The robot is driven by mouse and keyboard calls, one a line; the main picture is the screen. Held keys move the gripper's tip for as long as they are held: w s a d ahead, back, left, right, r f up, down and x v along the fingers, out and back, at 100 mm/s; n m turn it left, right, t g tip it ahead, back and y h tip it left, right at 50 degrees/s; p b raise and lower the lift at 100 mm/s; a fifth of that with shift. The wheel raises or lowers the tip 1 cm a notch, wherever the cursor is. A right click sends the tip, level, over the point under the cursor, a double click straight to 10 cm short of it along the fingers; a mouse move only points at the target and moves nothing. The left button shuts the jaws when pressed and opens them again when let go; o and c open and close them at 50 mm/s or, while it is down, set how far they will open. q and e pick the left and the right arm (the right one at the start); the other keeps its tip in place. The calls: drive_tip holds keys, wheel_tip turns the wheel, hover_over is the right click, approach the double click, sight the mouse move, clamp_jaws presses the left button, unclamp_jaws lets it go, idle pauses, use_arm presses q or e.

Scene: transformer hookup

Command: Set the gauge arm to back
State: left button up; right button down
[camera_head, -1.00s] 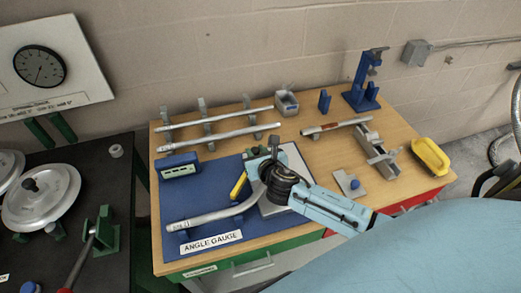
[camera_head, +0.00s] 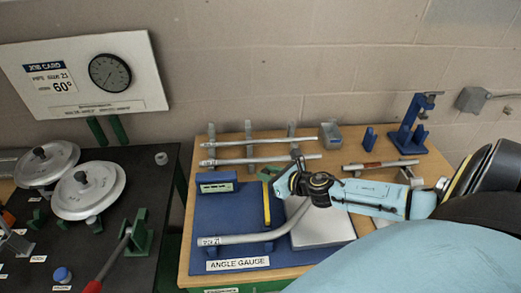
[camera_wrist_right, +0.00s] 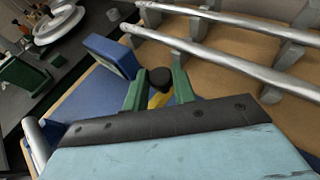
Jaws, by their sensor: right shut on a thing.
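The angle gauge is a blue board (camera_head: 240,222) at the front left of the wooden bench. Its yellow gauge arm (camera_head: 266,205) runs from near the bent tube toward the back of the board. My right gripper (camera_head: 270,174) reaches in from the right over the board. In the right wrist view its green fingers (camera_wrist_right: 159,86) are closed around the black knob (camera_wrist_right: 160,77) of the gauge arm, and a bit of yellow (camera_wrist_right: 156,99) shows under it. The arm's far end is hidden behind the gripper in the head view. My left gripper is not in view.
A bent silver tube (camera_head: 250,237) lies on the board, by a grey plate (camera_head: 322,230). A blue block with a display (camera_head: 216,183) stands left of the arm. Straight tubes (camera_head: 260,159) rest on posts behind. A dark table (camera_head: 150,215) with pulleys is at left.

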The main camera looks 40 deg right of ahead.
drive_tip(key=shift+w+a, duration=0.1)
idle(0.3)
drive_tip(key=c, duration=1.1)
unclamp_jaws()
drive_tip(key=shift+c, duration=0.2)
drive_tip(key=v, duration=1.3)
